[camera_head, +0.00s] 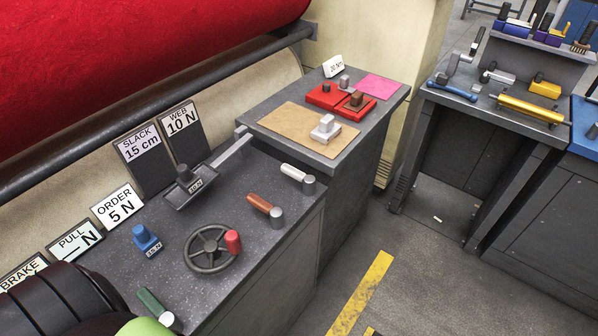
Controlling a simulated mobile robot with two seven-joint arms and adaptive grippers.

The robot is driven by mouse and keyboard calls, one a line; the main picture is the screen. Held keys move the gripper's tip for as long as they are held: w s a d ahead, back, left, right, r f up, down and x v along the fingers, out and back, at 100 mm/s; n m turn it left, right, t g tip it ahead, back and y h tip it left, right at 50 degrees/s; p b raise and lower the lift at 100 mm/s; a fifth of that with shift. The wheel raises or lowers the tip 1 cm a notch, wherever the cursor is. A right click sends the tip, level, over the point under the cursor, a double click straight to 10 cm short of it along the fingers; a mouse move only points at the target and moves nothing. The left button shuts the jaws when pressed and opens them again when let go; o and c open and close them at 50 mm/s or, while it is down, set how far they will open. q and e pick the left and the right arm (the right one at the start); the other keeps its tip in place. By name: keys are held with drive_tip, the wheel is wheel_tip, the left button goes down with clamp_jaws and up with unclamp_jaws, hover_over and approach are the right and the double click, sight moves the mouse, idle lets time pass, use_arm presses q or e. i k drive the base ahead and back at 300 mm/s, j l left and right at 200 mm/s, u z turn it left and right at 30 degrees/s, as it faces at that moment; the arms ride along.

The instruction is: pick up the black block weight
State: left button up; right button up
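A black block weight with a knob on top (187,180) sits in a dark shallow pan (174,201) on the speckled dark counter. The pan is at the near end of a grey bar, and a small label that seems to read 10 N shows at its front. A blue knobbed weight (145,237) stands nearer, behind a small label. A light grey knobbed weight (325,128) stands on a tan sheet (290,125) on the raised counter. Neither gripper's fingers are in view.
A handwheel (207,262) with a red knob and brown (260,203), white (293,172) and green (152,303) handles stand on the counter. Signs (140,146) line its back. Red trays (322,98) and a pink sheet (380,87) lie beyond. A tool bench (500,75) stands right.

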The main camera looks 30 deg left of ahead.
sight(188, 181)
drive_tip(key=u, duration=1.7)
drive_tip(key=l+u, duration=0.55)
drive_tip(key=u, duration=0.2)
drive_tip(key=k+l+u, duration=0.15)
drive_tip(key=u, duration=0.2)
drive_tip(key=l, duration=0.1)
